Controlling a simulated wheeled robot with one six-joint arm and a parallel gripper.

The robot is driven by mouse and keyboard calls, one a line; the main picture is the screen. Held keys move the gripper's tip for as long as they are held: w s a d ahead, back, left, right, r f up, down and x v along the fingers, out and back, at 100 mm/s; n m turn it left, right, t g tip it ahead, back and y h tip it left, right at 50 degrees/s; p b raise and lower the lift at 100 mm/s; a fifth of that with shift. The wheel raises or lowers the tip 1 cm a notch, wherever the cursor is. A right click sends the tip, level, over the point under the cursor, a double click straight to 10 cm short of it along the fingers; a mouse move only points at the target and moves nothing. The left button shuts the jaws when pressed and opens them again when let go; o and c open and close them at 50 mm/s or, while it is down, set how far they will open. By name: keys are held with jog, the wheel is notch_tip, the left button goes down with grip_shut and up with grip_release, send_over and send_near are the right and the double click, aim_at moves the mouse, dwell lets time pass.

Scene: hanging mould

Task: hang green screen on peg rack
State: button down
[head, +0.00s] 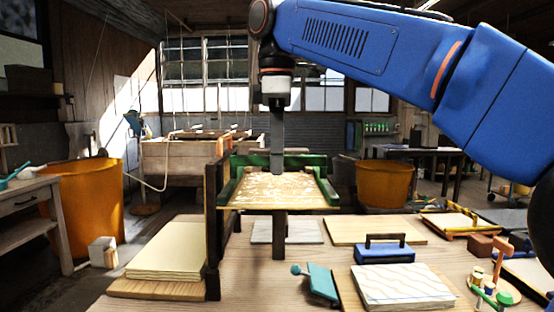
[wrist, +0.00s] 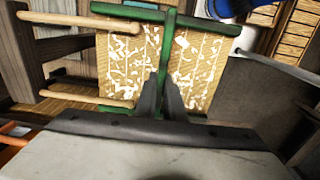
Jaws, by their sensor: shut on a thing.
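The green screen has a green frame (head: 310,160) and a tan mesh with white flecks (head: 255,190); it also shows in the wrist view (wrist: 205,70). My gripper (head: 277,152) is shut on a green bar of the screen and holds it above the table. Its fingers show in the wrist view (wrist: 168,100). The peg rack has a dark upright post (head: 213,225) just left of the screen. In the wrist view two pale wooden pegs (wrist: 80,20) point right, and their tips overlap the screen's left side. I cannot tell whether they touch it.
A stack of cream sheets (head: 165,252) lies left of the post. A blue block with a handle (head: 383,252), a white patterned slab (head: 403,287) and a teal tool (head: 321,282) lie at the right front. Orange tubs (head: 90,205) stand beyond the table.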

jog(key=shift+w+d, duration=0.2)
jog(key=shift+w, duration=4.75)
jog(key=shift+f, duration=0.65)
jog(key=c, duration=1.8)
grip_release()
jog(key=shift+o, duration=0.2)
